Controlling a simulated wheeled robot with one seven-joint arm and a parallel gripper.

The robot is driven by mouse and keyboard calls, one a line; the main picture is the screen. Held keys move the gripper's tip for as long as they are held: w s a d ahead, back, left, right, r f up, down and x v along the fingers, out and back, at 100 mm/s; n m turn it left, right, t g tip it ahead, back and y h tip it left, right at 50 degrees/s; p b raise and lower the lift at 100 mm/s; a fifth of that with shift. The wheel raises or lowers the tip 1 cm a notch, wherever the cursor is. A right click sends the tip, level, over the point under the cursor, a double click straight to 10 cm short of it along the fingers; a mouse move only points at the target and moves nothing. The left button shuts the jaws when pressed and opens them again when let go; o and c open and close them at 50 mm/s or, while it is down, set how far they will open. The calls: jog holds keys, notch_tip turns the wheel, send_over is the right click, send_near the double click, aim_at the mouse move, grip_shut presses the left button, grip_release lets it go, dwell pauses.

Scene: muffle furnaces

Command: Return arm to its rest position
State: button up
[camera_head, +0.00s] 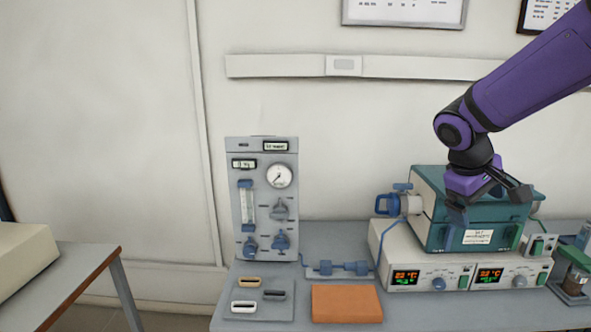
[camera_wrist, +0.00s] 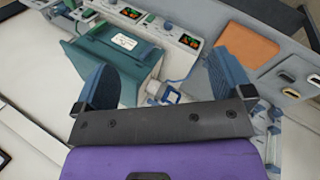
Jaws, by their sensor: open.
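My purple arm (camera_head: 530,75) reaches in from the upper right in the head view. My gripper (camera_head: 484,215) points down in front of the teal furnace box (camera_head: 432,205) and hides part of it. In the wrist view my gripper (camera_wrist: 160,88) has its two blue fingers wide apart, with nothing held between them. The teal furnace box (camera_wrist: 85,62) with its white label lies beyond the fingers, towards the upper left. I cannot tell the exact gap between gripper and furnace.
The furnace stands on a grey control unit (camera_head: 388,240) with two lit displays. A gauge panel (camera_head: 240,210), an orange pad (camera_head: 346,304) and a small tray (camera_head: 232,314) of handle-like pieces are to the left. The wall above is mostly clear.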

jog(key=s+a+r+m+t+y, duration=0.2)
jog(key=s+r, duration=0.1)
jog(key=s, duration=0.7)
jog(key=s+a+r+m+t+y, duration=0.2)
jog(key=s+r+y, duration=0.1)
jog(key=s, duration=0.7)
jog(key=shift+s+a, duration=0.25)
jog(key=shift+a, duration=0.15)
jog(key=shift+c, duration=0.5)
